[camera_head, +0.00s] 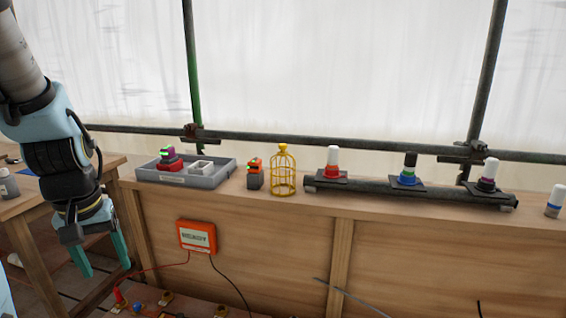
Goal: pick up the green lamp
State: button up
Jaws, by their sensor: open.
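No wholly green lamp is clear in the head view. Bright green shows on a small purple-topped item with a red base (169,159) in the grey tray, and on a small orange and dark block (254,173) right of the tray.
A grey tray (205,181) with a white square holder and a yellow wire cage (284,172) stand on the wooden ledge. An orange box (197,237) with cables hangs on the front panel. Scaffold poles run behind.

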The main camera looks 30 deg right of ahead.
aim_at(412, 157)
jog(key=k+l+u, duration=0.15)
jog(key=k+l, duration=0.15)
jog(key=l, duration=0.25)
jog(key=k+l+u, duration=0.15)
jog(key=k+l, duration=0.2)
jog(key=l, duration=0.2)
jog(key=k+l+u, duration=0.2)
jog(key=k+l, duration=0.15)
jog(key=l, duration=0.1)
